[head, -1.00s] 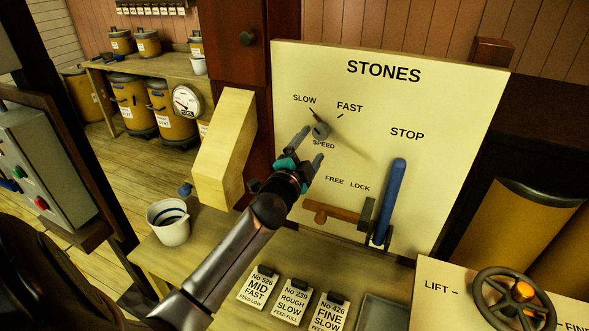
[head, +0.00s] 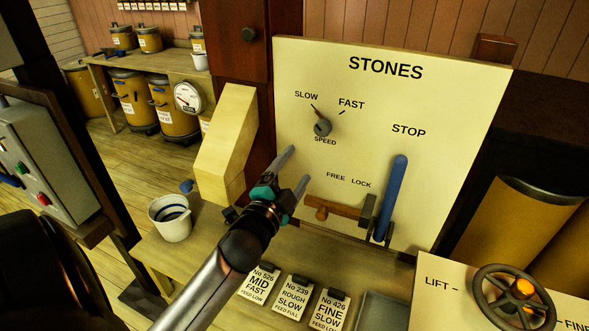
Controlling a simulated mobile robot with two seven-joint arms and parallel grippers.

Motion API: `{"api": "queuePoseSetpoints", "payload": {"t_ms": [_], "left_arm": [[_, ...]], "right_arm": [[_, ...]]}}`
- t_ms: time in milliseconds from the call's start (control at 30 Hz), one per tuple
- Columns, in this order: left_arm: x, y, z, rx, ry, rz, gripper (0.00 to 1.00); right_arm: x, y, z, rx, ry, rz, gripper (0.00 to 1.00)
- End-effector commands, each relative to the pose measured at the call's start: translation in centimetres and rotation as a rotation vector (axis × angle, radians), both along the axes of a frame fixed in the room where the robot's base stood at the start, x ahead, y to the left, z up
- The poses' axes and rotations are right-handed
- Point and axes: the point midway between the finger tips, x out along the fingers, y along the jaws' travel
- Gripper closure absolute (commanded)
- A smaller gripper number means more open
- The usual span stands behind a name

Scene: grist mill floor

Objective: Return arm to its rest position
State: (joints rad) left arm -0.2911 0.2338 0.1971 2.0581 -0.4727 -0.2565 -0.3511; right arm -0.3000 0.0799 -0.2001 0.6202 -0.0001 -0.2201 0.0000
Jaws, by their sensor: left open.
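My left gripper (head: 292,172) is open and empty, in front of the lower left part of the cream STONES panel (head: 440,110). Its arm comes up from the bottom of the head view, over the bench. The speed knob (head: 322,127) is above and to the right of the fingers, apart from them, with its pointer toward SLOW. The wooden-handled lock lever (head: 335,208) is just right of the gripper. The blue STOP lever (head: 396,192) stands upright. My right gripper does not show.
A white bucket (head: 170,222) stands on the bench left of my arm. A pale wooden chute (head: 225,145) stands behind it. Several order cards (head: 294,297) lie in front of the panel, beside a grey tray (head: 381,311). A handwheel (head: 490,272) is at the lower right.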

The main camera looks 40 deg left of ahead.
Motion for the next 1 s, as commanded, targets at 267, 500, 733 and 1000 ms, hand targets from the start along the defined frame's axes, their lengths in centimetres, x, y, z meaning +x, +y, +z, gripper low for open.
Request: {"api": "queuePoseSetpoints", "payload": {"t_ms": [267,500,733,1000], "left_arm": [[0.0,0.0,0.0,0.000,0.000,0.000,0.18],[-0.6,-0.5,-1.5,-0.084,0.056,0.024,0.18],[-4.8,-3.6,-7.8,-0.408,0.316,0.125,0.18],[-13.0,-10.0,-14.1,-0.745,0.703,0.247,0.18]], "right_arm": [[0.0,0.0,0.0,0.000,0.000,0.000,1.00],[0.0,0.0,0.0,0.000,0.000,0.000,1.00],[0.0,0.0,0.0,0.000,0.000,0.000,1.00],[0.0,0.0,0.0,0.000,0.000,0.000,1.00]]}}
